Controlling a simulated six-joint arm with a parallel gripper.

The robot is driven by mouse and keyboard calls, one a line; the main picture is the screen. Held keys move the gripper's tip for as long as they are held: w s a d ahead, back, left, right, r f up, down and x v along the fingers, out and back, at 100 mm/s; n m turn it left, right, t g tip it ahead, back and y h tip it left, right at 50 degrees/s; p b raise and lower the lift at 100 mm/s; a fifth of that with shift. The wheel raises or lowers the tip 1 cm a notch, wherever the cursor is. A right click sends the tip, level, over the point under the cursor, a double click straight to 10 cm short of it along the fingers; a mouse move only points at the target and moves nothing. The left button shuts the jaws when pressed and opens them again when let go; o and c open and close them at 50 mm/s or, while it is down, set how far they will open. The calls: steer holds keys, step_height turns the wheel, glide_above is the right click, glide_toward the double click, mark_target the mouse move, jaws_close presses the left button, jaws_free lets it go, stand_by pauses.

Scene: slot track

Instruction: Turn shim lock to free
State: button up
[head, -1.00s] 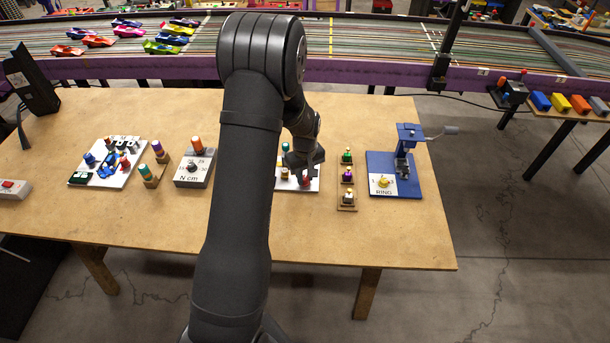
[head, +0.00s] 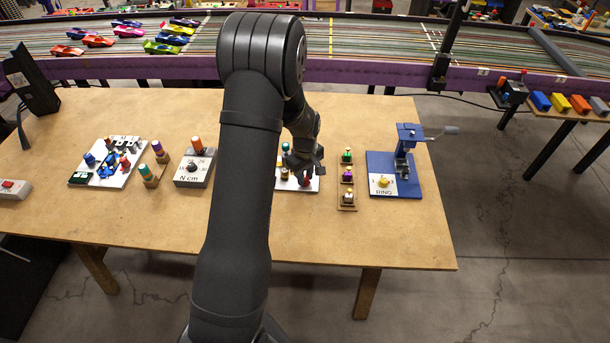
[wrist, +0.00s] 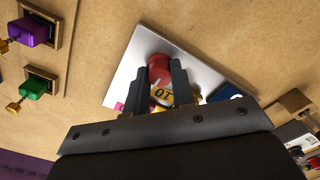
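A white board (wrist: 204,76) lies on the wooden table, and it also shows in the head view (head: 283,184), partly behind my arm. A red rounded part (wrist: 160,66) stands on it, and a yellow plate (wrist: 162,95) with black marks like "10" lies close by. I cannot tell which part is the shim lock. My gripper (wrist: 167,66) is low over the board, its fingers apart with the yellow plate and some red showing between them. The fingers cover part of the red piece; I cannot tell whether they touch it. The head view shows my gripper (head: 304,166) above the board.
Right of the board stands a wooden rack with green (head: 347,156) and purple (head: 347,175) pieces. Further right is a blue press (head: 408,137) with a handle. A grey torque box (head: 193,170) is left of my arm. The table front is clear.

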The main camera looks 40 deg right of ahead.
steer(key=o, duration=0.4)
steer(key=shift+o, duration=0.2)
steer(key=shift+r, duration=0.1)
step_height(320, 180, up, 17)
steer(key=shift+r, duration=0.15)
step_height(320, 180, down, 18)
steer(key=shift+r, duration=0.25)
stand_by(0.6)
steer(key=shift+r, duration=0.1)
